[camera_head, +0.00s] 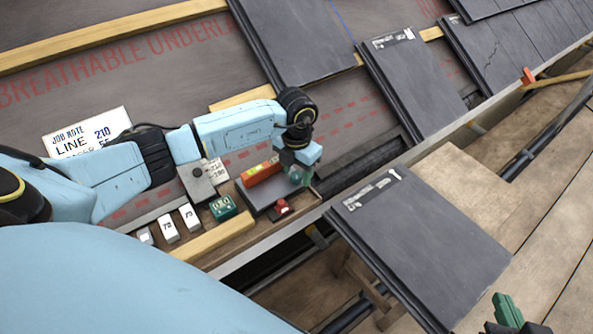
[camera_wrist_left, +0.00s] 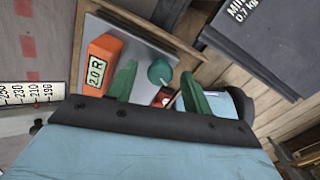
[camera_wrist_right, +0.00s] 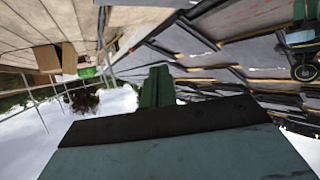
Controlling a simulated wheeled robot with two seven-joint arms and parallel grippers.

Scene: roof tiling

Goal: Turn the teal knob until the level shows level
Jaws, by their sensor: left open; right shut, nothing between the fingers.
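The teal knob (camera_wrist_left: 160,72) shows between the two green fingers of my open left gripper (camera_wrist_left: 158,80) in the left wrist view, with gaps on both sides. In the head view my left gripper (camera_head: 303,172) points down at the knob and partly hides it. An orange level (camera_head: 262,171) with a yellow-green vial lies beside the knob on a grey plate (camera_head: 258,199). Its bubble is too small to read. In the left wrist view the level (camera_wrist_left: 98,65) shows a "2.0 R" label. My right gripper (camera_wrist_right: 158,85) is shut and empty, away from the plate.
A red knob-like part (camera_head: 281,206) sits close to the teal knob. A green box (camera_head: 223,207) and white numbered blocks (camera_head: 189,217) stand left of the plate. A dark slate (camera_head: 420,240) lies to the right. A job note card (camera_head: 85,133) lies at the left.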

